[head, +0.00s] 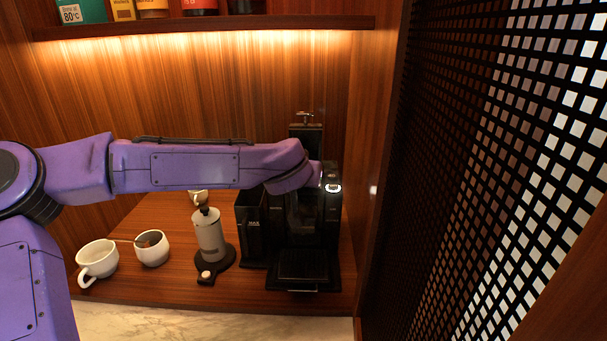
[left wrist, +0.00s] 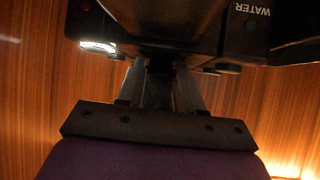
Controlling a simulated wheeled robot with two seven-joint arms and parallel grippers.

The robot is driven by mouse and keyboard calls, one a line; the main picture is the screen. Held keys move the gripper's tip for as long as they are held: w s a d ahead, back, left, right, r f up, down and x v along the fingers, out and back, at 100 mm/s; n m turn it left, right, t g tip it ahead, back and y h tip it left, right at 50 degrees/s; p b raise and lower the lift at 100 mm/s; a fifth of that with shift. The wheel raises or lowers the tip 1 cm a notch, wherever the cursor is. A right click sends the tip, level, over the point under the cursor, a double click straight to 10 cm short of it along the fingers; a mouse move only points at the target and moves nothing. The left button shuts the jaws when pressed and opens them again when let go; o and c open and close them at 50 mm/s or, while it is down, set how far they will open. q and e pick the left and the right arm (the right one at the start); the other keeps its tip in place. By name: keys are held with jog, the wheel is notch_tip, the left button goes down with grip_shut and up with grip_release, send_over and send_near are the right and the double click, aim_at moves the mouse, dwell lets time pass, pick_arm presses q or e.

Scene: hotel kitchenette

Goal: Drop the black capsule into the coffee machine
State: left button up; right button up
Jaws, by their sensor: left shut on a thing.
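The black coffee machine (head: 333,225) stands at the right end of the wooden counter. Its upright rear part with a metal handle (head: 305,117) is raised. My left arm reaches across from the left, and its wrist hides the top middle of the machine. In the left wrist view my left gripper (left wrist: 160,68) points at the machine's dark body (left wrist: 160,20), with its fingers close together. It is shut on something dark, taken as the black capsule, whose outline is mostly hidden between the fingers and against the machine. My right gripper is out of view.
A grey grinder (head: 209,236) stands left of the machine. A white bowl (head: 152,254) with a spoon and a white cup (head: 97,258) are further left. A shelf (head: 200,26) runs above. A dark lattice panel (head: 480,170) closes off the right side.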

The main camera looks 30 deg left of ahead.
pick_arm(q)
jog(key=shift+s+f, duration=0.1)
jog(key=shift+f, duration=0.15)
jog(key=o, duration=1.1)
jog(key=shift+f, duration=0.15)
jog(key=shift+c, duration=0.2)
jog(key=shift+r, duration=0.45)
jog(key=v, duration=1.2)
jog(key=shift+r+b, duration=0.3)
jog(key=shift+b, duration=0.1)
